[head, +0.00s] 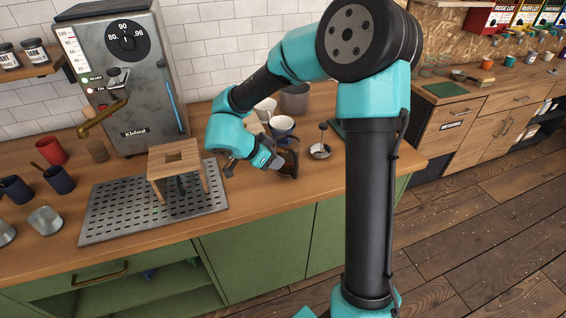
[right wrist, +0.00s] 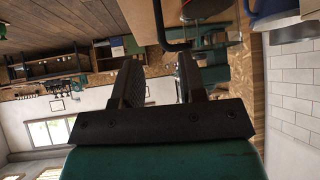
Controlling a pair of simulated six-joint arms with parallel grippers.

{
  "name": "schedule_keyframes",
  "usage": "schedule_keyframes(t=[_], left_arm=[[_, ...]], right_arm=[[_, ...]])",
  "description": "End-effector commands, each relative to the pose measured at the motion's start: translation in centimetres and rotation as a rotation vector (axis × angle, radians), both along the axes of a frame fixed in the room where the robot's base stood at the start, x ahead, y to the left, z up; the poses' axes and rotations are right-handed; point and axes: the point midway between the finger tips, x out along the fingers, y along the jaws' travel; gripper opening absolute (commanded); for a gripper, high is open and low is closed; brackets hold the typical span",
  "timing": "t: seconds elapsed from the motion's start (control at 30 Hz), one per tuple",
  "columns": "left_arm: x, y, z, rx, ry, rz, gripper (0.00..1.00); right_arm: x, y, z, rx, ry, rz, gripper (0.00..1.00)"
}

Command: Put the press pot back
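The press pot (head: 289,164), a dark glass vessel, stands on the wooden counter and is partly hidden by my right gripper. My right gripper (head: 274,160) is low over the counter, just left of the pot. In the right wrist view its two fingers (right wrist: 158,62) are apart. A bent black handle (right wrist: 159,22), seemingly the pot's, shows past the fingertips, close to the right-hand one; contact cannot be told. A small round dish (head: 320,152) with an upright dark-knobbed rod stands right of the pot. My left gripper is not in view.
A wooden stand (head: 176,159) sits on the perforated drip tray (head: 110,222) at left, before the grey machine (head: 125,60). A blue-rimmed cup (head: 282,125) and a grey canister (head: 295,99) stand behind the pot. Counter in front of the pot is clear.

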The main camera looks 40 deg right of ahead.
Motion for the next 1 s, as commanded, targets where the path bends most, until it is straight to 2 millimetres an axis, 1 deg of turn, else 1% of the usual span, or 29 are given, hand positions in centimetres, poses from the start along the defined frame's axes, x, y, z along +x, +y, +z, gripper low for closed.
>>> schedule_keyframes(t=[0.03,0.2,0.77,0.87,0.97,1.0], left_arm=[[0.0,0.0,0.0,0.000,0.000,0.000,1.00],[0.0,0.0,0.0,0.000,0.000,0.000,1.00],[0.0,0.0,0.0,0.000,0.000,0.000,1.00],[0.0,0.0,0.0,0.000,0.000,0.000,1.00],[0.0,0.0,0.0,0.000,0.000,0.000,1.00],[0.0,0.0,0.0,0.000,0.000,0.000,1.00]], right_arm=[[0.1,0.5,0.5,0.001,-0.002,0.001,0.38],[0.3,1.4,1.3,0.000,0.000,0.001,0.38],[0.3,1.4,1.4,-0.001,0.000,0.004,0.38],[0.9,1.5,1.4,-0.015,-0.016,0.031,0.38],[2.5,1.7,1.6,-0.048,-0.056,0.107,0.38],[3.4,1.8,1.8,-0.067,-0.078,0.151,0.38]])
